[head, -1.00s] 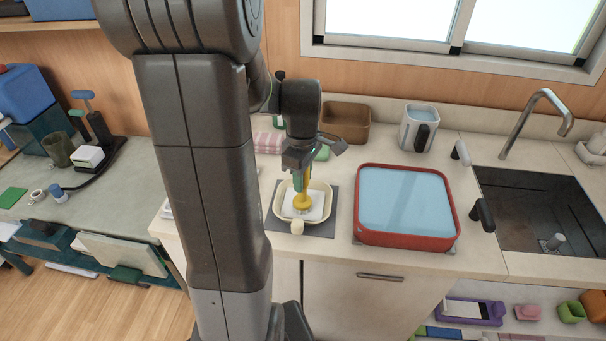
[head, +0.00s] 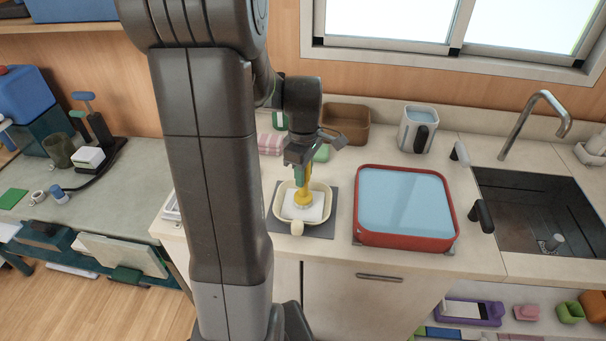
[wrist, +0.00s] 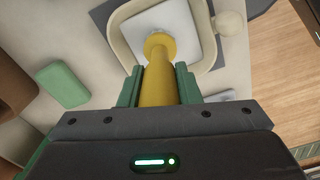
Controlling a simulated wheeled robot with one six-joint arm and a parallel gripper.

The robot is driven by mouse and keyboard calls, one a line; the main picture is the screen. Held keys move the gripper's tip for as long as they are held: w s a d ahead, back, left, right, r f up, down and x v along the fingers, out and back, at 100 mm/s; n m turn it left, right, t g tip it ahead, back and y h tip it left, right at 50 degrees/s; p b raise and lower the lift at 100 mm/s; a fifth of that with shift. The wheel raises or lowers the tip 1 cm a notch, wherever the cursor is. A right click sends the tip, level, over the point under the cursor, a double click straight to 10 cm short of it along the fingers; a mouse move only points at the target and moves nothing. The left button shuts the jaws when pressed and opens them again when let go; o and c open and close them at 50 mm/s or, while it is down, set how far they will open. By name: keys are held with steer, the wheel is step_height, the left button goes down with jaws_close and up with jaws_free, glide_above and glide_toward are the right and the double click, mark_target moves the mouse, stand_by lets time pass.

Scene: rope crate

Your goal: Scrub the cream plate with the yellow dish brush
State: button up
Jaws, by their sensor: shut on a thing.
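The cream plate (head: 281,209) is a rounded-square dish with a raised rim and a round knob on its near side. It sits on a dark grey mat (head: 322,230) on the counter, with a white square area on its floor. My gripper (head: 300,174) is above the plate, shut on the yellow dish brush (head: 304,195), which is held upright, head down. In the wrist view the brush (wrist: 159,85) stands between the green fingers, its end over the white square inside the plate's rim (wrist: 122,20). I cannot tell whether its bristles touch.
A red basin (head: 405,240) of water stands right of the plate, with the sink (head: 530,210) beyond it. A green block (head: 321,153), a brown bin (head: 346,122) and a pink striped cloth (head: 270,143) lie behind. A grey pitcher (head: 417,128) stands at the back.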

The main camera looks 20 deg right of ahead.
steer(key=shift+w+d, duration=0.25)
steer(key=shift+w, duration=0.05)
steer(key=shift+s+a+f, duration=0.1)
steer(key=shift+s+a, duration=0.35)
steer(key=shift+s, duration=0.2)
steer(key=shift+s+a, duration=0.4)
steer(key=shift+s, duration=0.25)
stand_by(0.4)
steer(key=shift+w+d, duration=0.1)
steer(key=shift+w, duration=0.05)
steer(key=shift+w+d, duration=0.35)
steer(key=shift+w, duration=0.2)
steer(key=shift+r, duration=0.2)
